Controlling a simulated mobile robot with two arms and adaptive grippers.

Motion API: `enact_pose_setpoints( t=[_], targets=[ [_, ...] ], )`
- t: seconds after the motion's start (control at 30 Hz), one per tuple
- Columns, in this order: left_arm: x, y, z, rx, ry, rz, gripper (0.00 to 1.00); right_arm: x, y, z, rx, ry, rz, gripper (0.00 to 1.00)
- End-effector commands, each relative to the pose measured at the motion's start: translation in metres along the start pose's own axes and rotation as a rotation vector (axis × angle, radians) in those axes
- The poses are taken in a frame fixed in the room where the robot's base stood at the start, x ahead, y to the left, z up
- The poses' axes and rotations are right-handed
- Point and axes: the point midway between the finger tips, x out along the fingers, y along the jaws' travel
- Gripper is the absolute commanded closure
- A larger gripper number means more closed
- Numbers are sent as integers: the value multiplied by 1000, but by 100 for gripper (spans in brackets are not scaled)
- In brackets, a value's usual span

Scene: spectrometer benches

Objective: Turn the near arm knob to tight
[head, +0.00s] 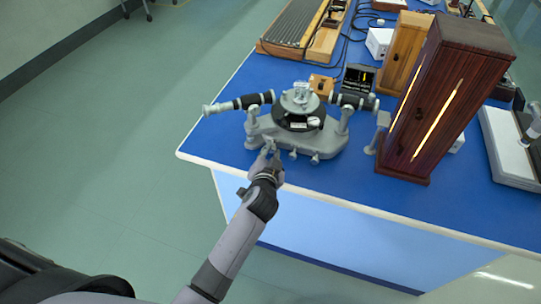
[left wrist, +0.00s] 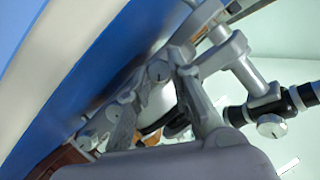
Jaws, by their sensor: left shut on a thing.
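The grey spectrometer (head: 333,139) stands on the blue bench top near its front left edge, with a black round table and a telescope tube (head: 240,103) pointing left. Small knobs (head: 293,154) stick out along the front of its base. My left gripper (head: 268,157) reaches up from below to the front left of that base and is shut on a small part there, which I take to be the near arm knob. In the left wrist view the fingers (left wrist: 163,82) close around a light grey part (left wrist: 157,101). The fingers hide most of it, so its turn position cannot be told.
A tall dark wooden cabinet (head: 432,110) with a glowing slit stands right of the spectrometer. A lighter wooden box (head: 402,52) and a white box (head: 379,42) stand behind. The bench's front edge (head: 330,200) passes under my left arm.

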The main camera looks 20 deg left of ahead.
Motion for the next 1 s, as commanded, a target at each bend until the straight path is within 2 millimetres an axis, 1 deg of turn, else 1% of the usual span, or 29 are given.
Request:
enact_pose_setpoints(
  t=[0.03,0.5,0.7,1.0],
  targets=[
    [2,4,3,37,2,-17,100,10,0,1,0,0,0,60],
    [2,8,4,439,3,-184,100,60,1,6,0,0,2,60],
    [2,8,4,572,4,-239,100,77,1,7,0,0,3,60],
    [2,8,3,689,3,-287,100,89,1,8,0,0,3,60]
  ],
)
